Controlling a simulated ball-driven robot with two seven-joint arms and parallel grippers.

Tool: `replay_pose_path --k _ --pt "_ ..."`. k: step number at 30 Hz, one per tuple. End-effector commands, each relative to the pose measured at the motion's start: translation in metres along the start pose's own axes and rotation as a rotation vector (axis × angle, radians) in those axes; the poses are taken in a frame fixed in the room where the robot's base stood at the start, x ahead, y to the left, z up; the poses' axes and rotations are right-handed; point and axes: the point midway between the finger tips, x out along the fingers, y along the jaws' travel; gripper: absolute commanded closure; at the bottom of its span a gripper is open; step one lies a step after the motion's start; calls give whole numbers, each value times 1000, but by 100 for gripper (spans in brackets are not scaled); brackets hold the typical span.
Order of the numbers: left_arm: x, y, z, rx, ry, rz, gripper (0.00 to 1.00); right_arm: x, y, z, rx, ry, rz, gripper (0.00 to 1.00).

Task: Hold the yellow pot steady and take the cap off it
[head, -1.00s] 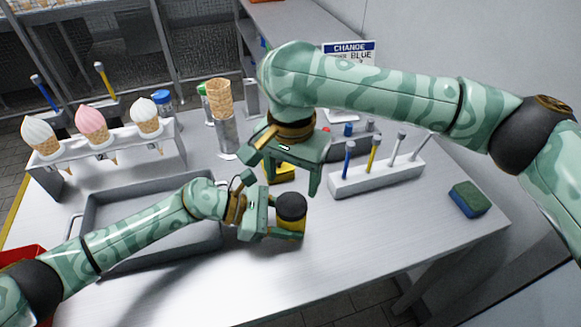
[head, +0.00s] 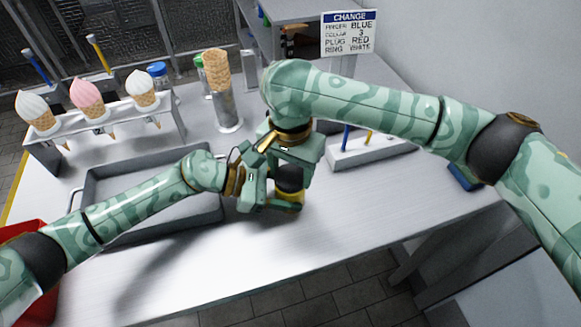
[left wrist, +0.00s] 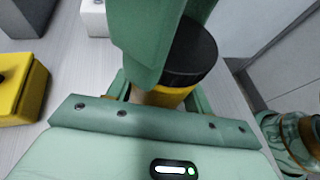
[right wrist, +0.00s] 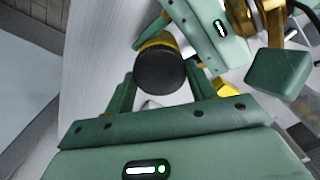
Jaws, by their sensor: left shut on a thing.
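The yellow pot (head: 288,204) stands on the table with its black cap (head: 289,185) on top. My left gripper (head: 283,201) is shut on the pot's side, low down. In the left wrist view the pot's yellow body (left wrist: 163,97) sits between the fingers, below the black cap (left wrist: 192,52). My right gripper (head: 291,178) is over the pot, pointing down, partly hiding the cap. In the right wrist view the cap (right wrist: 159,70) lies between its spread fingers (right wrist: 160,90), with gaps on both sides. The right fingers look open and apart from the cap.
A grey tray (head: 95,222) lies left, under my left arm. A cone rack (head: 105,133) and a metal cup holding an empty cone (head: 218,72) stand behind. A white pen rack (head: 372,152) and a sign (head: 348,34) are right. The table front is clear.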

Motion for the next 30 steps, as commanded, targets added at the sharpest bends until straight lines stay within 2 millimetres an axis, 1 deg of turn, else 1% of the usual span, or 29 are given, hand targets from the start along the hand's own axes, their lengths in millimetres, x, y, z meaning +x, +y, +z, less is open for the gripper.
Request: replay_pose_path --k 3,5,8,14,15,17,18,20,21,29,30 --pt "0 0 0 1 0 0 100 0 0 0 -8 0 -1 72" --pt "0 0 0 1 0 0 100 0 0 0 -49 0 -1 72" --pt "0 0 0 1 0 -1 100 -1 0 0 -223 1 0 72" --pt "0 0 0 1 0 -1 100 -1 -1 0 -827 3 2 72" --pt "0 0 0 1 0 -1 100 -1 -1 0 -955 3 2 72" --pt "0 0 0 1 0 -1 100 -1 -1 0 -1148 3 4 72" --pt "0 0 0 1 0 -1 100 -1 -1 0 -1277 3 4 72" --pt "0 0 0 1 0 -1 100 -1 -1 1 -1471 3 5 72" --pt "0 0 0 1 0 -1 100 -1 -1 1 -1600 3 5 72" --pt "0 0 0 1 0 -1 100 -2 -1 1 -2445 5 8 72" --pt "0 0 0 1 0 -1 100 -2 -1 1 -2576 6 8 72"
